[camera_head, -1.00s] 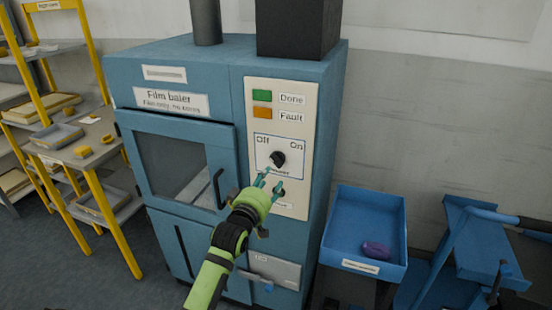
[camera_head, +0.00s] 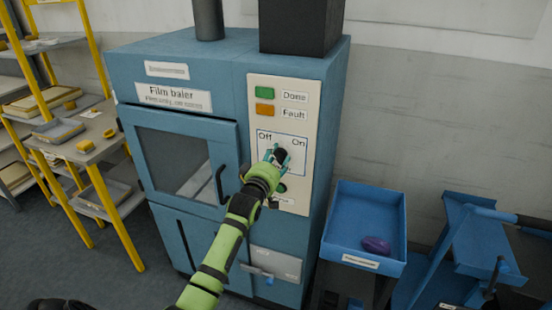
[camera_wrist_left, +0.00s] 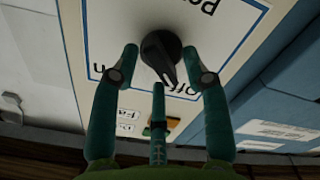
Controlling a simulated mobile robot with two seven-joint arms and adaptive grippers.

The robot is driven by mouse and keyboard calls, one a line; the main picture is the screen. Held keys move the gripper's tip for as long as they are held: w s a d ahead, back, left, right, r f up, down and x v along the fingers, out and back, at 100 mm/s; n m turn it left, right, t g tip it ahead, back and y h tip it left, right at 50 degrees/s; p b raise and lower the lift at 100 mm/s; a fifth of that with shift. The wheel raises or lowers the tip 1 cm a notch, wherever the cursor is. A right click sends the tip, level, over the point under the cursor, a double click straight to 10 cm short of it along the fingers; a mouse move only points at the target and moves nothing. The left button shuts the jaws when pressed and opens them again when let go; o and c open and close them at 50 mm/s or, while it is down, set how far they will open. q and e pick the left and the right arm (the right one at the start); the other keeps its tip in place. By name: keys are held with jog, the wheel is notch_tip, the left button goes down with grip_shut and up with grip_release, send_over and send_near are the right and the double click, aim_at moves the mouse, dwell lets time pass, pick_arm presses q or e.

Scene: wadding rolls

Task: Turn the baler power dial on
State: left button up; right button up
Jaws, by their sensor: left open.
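The film baler (camera_head: 180,65) is a blue cabinet with a pale control panel (camera_head: 293,205). Its black power dial (camera_head: 282,155) sits in a blue-outlined square between the words Off and On. In the left wrist view the dial (camera_wrist_left: 160,52) appears upside down, its pointer towards Off. My left gripper (camera_head: 275,159) is at the dial in the head view. Its teal fingers (camera_wrist_left: 163,65) are open, one on each side of the knob and a third below it in the wrist picture. I cannot tell whether they touch it. My right gripper is not in view.
Green Done (camera_head: 265,93) and orange Fault (camera_head: 265,109) indicators are above the dial; a green button (camera_head: 281,188) is below. The baler door (camera_head: 187,165) is at left. A blue bin (camera_head: 367,218) holds a purple item (camera_head: 376,245). A yellow-framed shelf (camera_head: 110,210) stands left.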

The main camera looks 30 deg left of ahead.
pick_arm(q)
grip_shut()
jog(key=shift+m, duration=0.4)
jog(key=m+p, duration=0.1)
jog(key=m, duration=0.2)
jog(key=shift+d, duration=0.1)
jog(key=m, duration=0.4)
jog(key=shift+d+p, duration=0.15)
jog(key=shift+p, duration=0.2)
jog(key=m, duration=0.5)
jog(key=shift+w+d+f+m, duration=0.1)
jog(key=shift+f+m, duration=0.05)
jog(key=shift+m, duration=0.25)
jog(key=m, duration=0.4)
jog(key=shift+f, duration=0.15)
jog(key=shift+m, duration=0.4)
